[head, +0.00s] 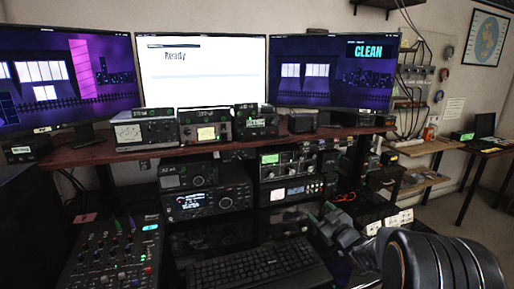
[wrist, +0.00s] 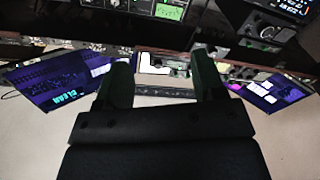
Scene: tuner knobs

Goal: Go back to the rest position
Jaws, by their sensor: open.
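My gripper (wrist: 163,66) shows in the wrist view with its two dark fingers spread apart. Nothing is between the fingers. Past them are shelf edges and the tuner gear, seen upside down. In the head view my arm comes in from the lower right and reaches toward the radio equipment; its far end (head: 322,218) is dark and small over the desk, so the fingers are hard to make out there. The radio tuners with knobs stand on the desk: one at left (head: 208,200) and a stack at right (head: 292,192). The gripper appears apart from them.
A keyboard (head: 258,268) and a mixer (head: 115,255) lie on the black desk. A wooden shelf (head: 90,153) above carries several small devices. Three monitors stand behind: left (head: 60,75), a white middle one reading "Ready" (head: 205,80), and right one reading "CLEAN" (head: 320,75).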

